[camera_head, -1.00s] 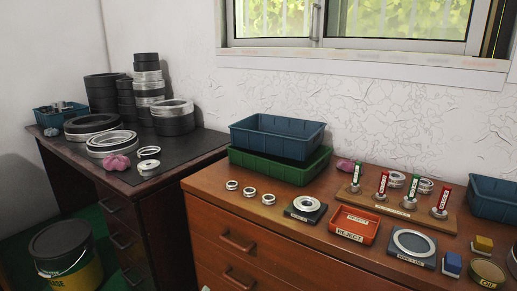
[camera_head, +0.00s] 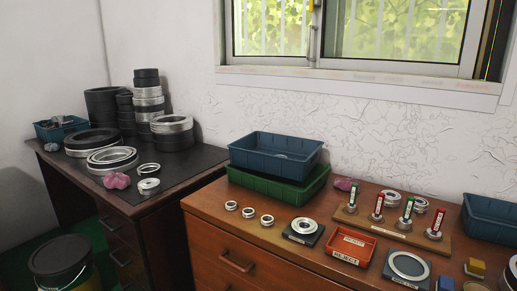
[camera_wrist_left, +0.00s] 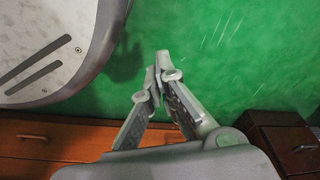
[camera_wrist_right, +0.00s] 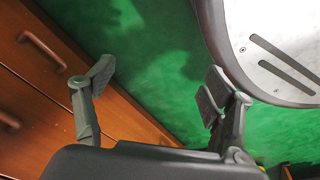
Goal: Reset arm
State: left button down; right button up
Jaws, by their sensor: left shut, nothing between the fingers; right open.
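My left gripper (camera_wrist_left: 157,80) shows in the left wrist view. Its fingertips are together with nothing between them, over the green floor. My right gripper (camera_wrist_right: 155,83) shows in the right wrist view. Its fingers are spread wide and empty, over the floor beside the wooden drawer fronts (camera_wrist_right: 70,85). Neither gripper nor arm shows in the head view. In the head view, several small bearing rings (camera_head: 249,212) stand in a row on the wooden cabinet top. A larger ring (camera_head: 304,226) sits on a dark square block to their right.
The cabinet also holds stacked blue (camera_head: 276,146) and green (camera_head: 270,190) bins, a red reject tray (camera_head: 351,247) and a wooden stand (camera_head: 392,224) with labelled posts. A dark desk (camera_head: 190,175) at left carries large rings. A bucket (camera_head: 60,260) stands on the floor.

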pick_arm(q)
jog(key=s+a+g+p, duration=0.1)
jog(key=s+a+p, duration=0.1)
jog(key=s+p, duration=0.8)
jog(key=s, duration=0.4)
jog(key=shift+s+a, duration=0.15)
jog(key=shift+a, duration=0.2)
pick_arm(e)
jog(key=s+d+g, duration=0.1)
jog(key=s+d, duration=0.1)
jog(key=s, duration=1.2)
jog(key=shift+s+d, duration=0.25)
jog(key=shift+d, duration=0.1)
pick_arm(q)
jog(key=shift+r, duration=0.1)
pick_arm(e)
jog(key=shift+r, duration=0.1)
